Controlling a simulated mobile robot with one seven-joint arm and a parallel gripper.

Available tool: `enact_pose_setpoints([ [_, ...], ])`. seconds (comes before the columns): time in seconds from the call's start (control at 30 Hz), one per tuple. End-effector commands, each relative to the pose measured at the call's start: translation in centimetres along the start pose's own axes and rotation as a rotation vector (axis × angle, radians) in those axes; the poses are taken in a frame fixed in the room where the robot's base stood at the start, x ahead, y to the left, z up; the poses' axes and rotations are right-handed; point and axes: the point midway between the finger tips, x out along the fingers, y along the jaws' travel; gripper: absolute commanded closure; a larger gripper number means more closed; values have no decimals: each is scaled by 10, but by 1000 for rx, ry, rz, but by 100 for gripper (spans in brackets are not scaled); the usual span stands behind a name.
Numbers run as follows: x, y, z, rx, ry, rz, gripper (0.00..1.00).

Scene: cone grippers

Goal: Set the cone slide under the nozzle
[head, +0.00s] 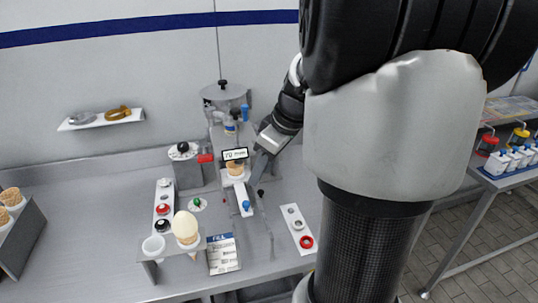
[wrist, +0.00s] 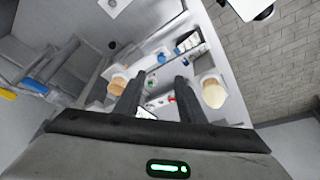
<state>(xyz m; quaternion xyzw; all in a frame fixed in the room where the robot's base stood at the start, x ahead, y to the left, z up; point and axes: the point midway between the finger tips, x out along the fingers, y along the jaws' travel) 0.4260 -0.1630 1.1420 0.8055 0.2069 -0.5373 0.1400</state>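The cone slide (head: 240,190) is a pale narrow strip with a blue knob (head: 246,205) near its front end. A wafer cone (head: 235,169) stands at its back part, just below a small display that appears to read 70 mm (head: 235,154). The grey machine column (head: 222,110) rises behind; the nozzle itself is too small to make out. My gripper (head: 262,165) is just right of the slide and cone, pointing down. In the wrist view its two dark fingers (wrist: 158,105) are spread with nothing held between them. A cone (wrist: 117,86) shows beside the left finger.
A topped cone (head: 186,228) stands in a holder at the front left, also in the wrist view (wrist: 213,94). A printed card (head: 222,254) is beside it. A white strip with a red ring (head: 306,241) lies right. More cones (head: 11,197) sit far left. A wall shelf (head: 100,119) is behind.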

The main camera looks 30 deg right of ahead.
Motion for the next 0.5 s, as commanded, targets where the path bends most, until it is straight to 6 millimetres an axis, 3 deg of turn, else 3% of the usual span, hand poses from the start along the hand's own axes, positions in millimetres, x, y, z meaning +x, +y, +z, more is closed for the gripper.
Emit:
enact_pose_setpoints([
  [0.03,-12,1,-1,0,2,5,64],
  [0.2,-38,1,-1,0,2,3,64],
  [0.5,-51,0,0,1,0,0,64],
])
